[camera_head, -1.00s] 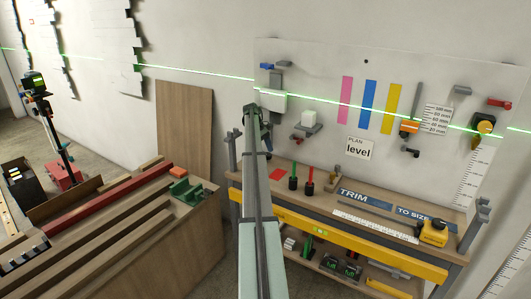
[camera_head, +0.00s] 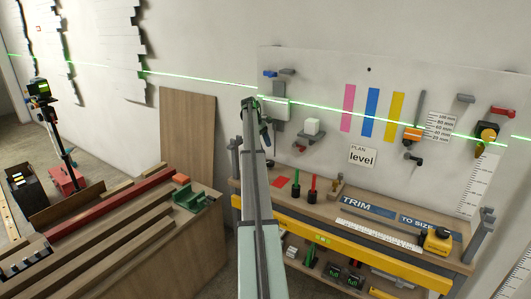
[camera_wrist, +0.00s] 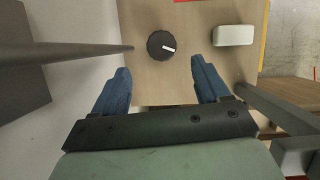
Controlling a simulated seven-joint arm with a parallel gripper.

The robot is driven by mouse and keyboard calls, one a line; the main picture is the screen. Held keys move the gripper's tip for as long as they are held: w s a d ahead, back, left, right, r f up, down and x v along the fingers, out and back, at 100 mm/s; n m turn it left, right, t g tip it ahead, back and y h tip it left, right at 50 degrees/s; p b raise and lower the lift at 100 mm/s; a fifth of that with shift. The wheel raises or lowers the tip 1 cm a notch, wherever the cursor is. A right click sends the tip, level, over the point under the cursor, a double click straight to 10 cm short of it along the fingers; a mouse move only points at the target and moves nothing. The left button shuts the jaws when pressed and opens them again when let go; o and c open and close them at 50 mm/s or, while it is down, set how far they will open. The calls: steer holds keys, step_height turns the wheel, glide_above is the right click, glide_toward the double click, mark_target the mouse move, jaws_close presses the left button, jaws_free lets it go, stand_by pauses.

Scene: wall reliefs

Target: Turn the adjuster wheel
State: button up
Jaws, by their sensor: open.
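A dark round wheel with a white mark (camera_wrist: 161,45) sits on a pale wooden surface (camera_wrist: 190,83) in the wrist view. My gripper (camera_wrist: 160,69) is open, with blue fingers to either side of an empty gap. In the wrist view the wheel shows just beyond the fingertips, roughly centred between them; I cannot tell the height between them. In the head view my arm covers the area behind it. Only a bit of a blue finger (camera_head: 265,132) shows there, in front of the wall board, and I cannot make out the wheel.
A white block (camera_wrist: 233,35) lies right of the wheel, and a grey bar (camera_wrist: 65,54) crosses at left. The wall board (camera_head: 335,85) carries several fittings. The bench (camera_head: 325,201) below holds red and green tools and a yellow tape measure (camera_head: 437,239).

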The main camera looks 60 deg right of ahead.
steer(key=n, duration=0.1)
steer(key=n+h, duration=0.1)
steer(key=n, duration=0.2)
glide_toward(269, 161)
steer(key=x, duration=0.8)
steer(key=shift+s+a+f, duration=0.15)
steer(key=shift+s+f, duration=0.05)
steer(key=shift+s, duration=0.05)
steer(key=shift+c, duration=0.4)
steer(key=c, duration=0.9)
steer(key=m, duration=0.3)
steer(key=shift+w+d+y, duration=0.1)
steer(key=shift+d+y, duration=0.1)
steer(key=shift+y, duration=0.1)
steer(key=shift+c, duration=0.2)
steer(key=shift+m+y, duration=0.4)
steer(key=shift+m, duration=0.7)
